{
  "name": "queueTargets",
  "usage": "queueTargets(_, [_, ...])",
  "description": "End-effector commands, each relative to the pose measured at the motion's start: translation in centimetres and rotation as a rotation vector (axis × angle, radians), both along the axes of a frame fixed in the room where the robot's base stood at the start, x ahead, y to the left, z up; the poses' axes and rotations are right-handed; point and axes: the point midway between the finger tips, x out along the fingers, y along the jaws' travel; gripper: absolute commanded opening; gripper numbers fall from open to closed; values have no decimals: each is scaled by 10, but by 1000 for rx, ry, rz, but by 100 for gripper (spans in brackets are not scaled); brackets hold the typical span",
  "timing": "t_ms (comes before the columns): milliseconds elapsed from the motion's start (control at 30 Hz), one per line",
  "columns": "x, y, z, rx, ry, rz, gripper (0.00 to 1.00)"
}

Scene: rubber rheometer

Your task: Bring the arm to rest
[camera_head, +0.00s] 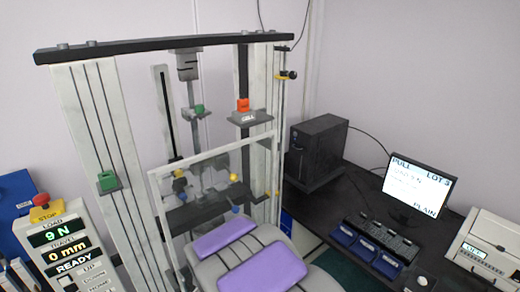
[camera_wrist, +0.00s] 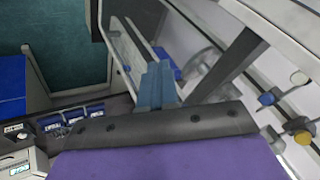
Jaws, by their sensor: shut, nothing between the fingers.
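My gripper (camera_wrist: 158,72) shows in the wrist view as two blue-grey fingers, closed together with nothing between them, beyond a dark bar and a purple panel of my own arm. In the head view my arm, grey with purple panels, is folded low at the bottom centre, and I cannot make out the fingers there. The tall testing machine (camera_head: 100,130) stands behind my arm. Its white-framed guard (camera_head: 160,205) is just beyond my arm. In the wrist view, pale frame bars (camera_wrist: 120,45) pass close by the fingers; I cannot tell whether they touch.
A control box (camera_head: 68,250) reads 9 N, 0 mm, READY, with a red stop button on top. To the right, a black desk (camera_head: 350,185) bears a computer tower (camera_head: 318,147), a monitor (camera_head: 420,185), blue trays (camera_head: 355,243) and a pale instrument (camera_head: 490,250).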

Motion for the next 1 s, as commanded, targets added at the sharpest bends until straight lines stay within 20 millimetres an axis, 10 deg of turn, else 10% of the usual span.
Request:
queueTargets(467, [-83, -142, -6, -128, 233, 162, 0])
queueTargets(1000, [-279, -297, -43, -303, 570, 334, 0])
